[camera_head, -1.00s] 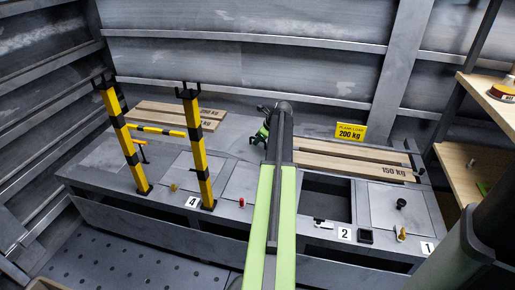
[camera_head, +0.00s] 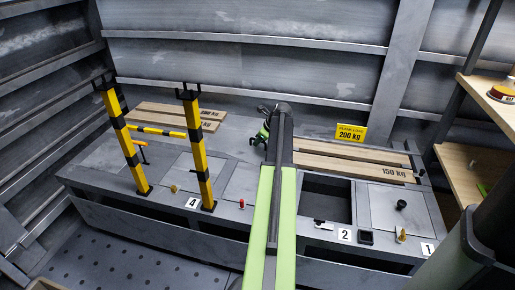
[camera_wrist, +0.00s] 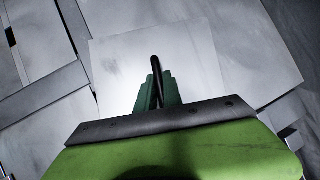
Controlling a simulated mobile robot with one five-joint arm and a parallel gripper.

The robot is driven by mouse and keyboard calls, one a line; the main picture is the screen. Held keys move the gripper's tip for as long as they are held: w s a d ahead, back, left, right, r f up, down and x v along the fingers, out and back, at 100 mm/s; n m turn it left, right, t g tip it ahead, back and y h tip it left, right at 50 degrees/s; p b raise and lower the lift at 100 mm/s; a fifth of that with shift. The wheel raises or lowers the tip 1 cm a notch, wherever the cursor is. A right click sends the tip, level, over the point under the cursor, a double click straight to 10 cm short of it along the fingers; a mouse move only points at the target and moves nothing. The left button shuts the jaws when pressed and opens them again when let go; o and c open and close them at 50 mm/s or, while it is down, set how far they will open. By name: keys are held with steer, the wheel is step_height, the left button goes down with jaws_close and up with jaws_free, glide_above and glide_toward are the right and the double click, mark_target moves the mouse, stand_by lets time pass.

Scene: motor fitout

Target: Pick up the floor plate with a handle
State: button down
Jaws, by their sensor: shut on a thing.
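My gripper (camera_wrist: 157,90) has green fingers, closed around a thin black handle (camera_wrist: 157,63) in the wrist view. A pale, flat floor plate (camera_wrist: 115,60) lies beyond the fingers and fills the middle of that view. The green body of my wrist hides the near part of the plate. In the head view my gripper (camera_head: 265,134) shows small and dark green at the far end of my arm, and the arm hides most of it. I cannot tell whether the plate is raised off the floor.
Yellow-black posts (camera_head: 199,150) stand on the deck to the left. An open rectangular hole (camera_head: 326,198) lies right of my arm. Planks (camera_head: 350,165) and a yellow load sign (camera_head: 351,133) are behind it. A wooden shelf (camera_head: 470,172) stands at right.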

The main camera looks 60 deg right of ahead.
steer(key=shift+r, duration=0.15)
steer(key=r+p, duration=0.5)
steer(key=shift+s+d, duration=0.2)
steer(key=shift+s, duration=0.05)
steer(key=s+d+r+p, duration=0.5)
steer(key=s+d+p, duration=0.1)
steer(key=s, duration=0.3)
steer(key=shift+d+r, duration=0.15)
steer(key=shift+r, duration=0.2)
